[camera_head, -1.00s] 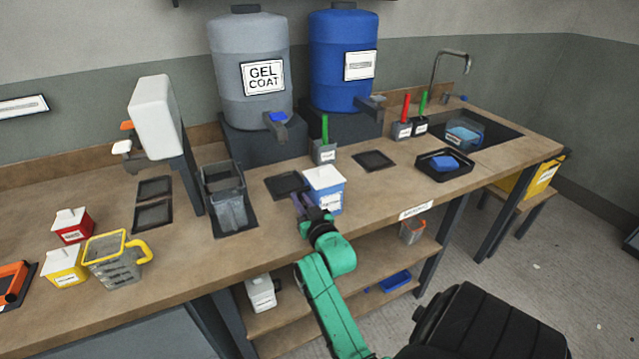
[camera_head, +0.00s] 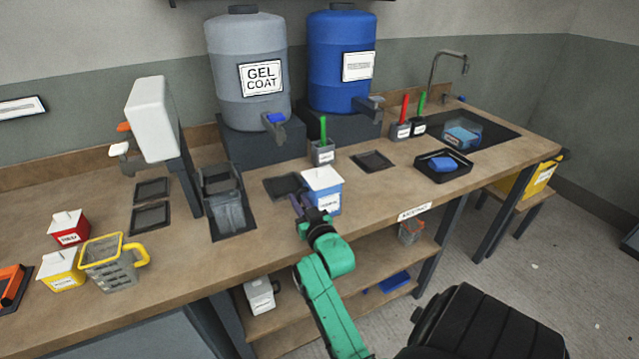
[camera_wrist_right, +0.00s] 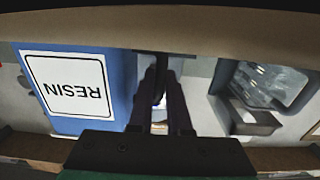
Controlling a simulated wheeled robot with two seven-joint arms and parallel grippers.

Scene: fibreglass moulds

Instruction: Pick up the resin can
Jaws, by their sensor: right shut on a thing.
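The resin can (camera_head: 329,196) is a blue box-shaped can with a white lid. It stands upright on the counter near its front edge. In the right wrist view its blue side with the RESIN label (camera_wrist_right: 72,88) shows upside down at the left. My right gripper (camera_head: 300,206) is at the can's left side, with its dark purple fingers close together. In the right wrist view the gripper (camera_wrist_right: 161,85) is shut on a dark part beside the blue side, apparently the can's handle. The exact contact is hidden. My left gripper is not in view.
A dark mat (camera_head: 283,187) lies left of the can, and a grey container (camera_head: 229,208) stands further left. A small grey pot (camera_head: 322,152) with a green handle is behind the can. The gel coat drum (camera_head: 247,60) and a blue drum (camera_head: 343,55) stand at the back.

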